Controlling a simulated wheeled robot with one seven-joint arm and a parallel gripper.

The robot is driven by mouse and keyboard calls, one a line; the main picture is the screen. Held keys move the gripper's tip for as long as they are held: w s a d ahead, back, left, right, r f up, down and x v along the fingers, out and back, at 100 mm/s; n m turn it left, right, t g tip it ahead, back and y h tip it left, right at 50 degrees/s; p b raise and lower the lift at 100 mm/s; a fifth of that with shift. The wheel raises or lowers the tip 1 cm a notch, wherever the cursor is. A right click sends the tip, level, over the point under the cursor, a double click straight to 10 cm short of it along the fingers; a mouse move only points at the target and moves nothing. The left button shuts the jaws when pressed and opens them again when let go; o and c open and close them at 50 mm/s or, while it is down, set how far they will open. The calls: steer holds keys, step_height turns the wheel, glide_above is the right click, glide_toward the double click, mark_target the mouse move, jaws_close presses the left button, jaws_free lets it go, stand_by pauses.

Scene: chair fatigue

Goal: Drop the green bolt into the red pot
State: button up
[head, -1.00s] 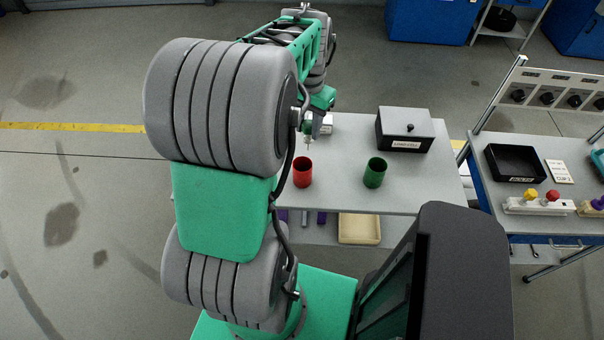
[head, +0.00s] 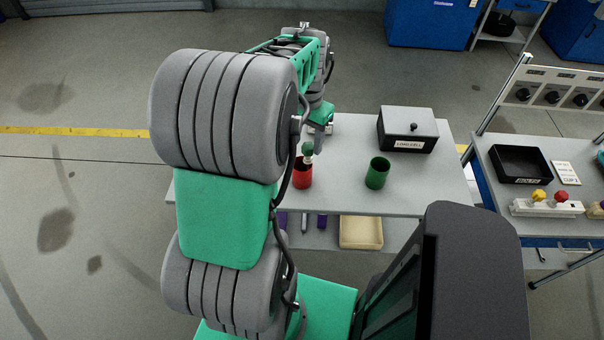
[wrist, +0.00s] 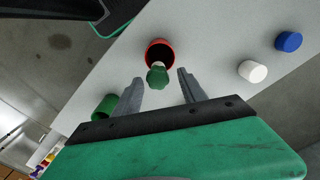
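The green bolt (head: 308,148) has a green head and a pale shaft pointing down, and is at the mouth of the red pot (head: 302,178). In the wrist view the bolt (wrist: 157,79) is apart from both fingers, its shaft end overlapping the opening of the red pot (wrist: 149,48). My gripper (wrist: 160,77) is open, with a wide gap between its fingers and nothing held. The bolt appears loose in the air or at the rim; I cannot tell whether it touches the pot.
A green pot (head: 377,173) stands right of the red pot. A grey lidded box (head: 407,132) is at the back right of the table. A white cap (wrist: 252,71) and a blue cap (wrist: 289,41) show in the wrist view. A side bench holds a black tray (head: 520,165).

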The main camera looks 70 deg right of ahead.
steer(key=shift+o, duration=0.7)
step_height(320, 180, up, 8)
steer(key=shift+f+b, duration=0.1)
steer(key=shift+b, duration=0.25)
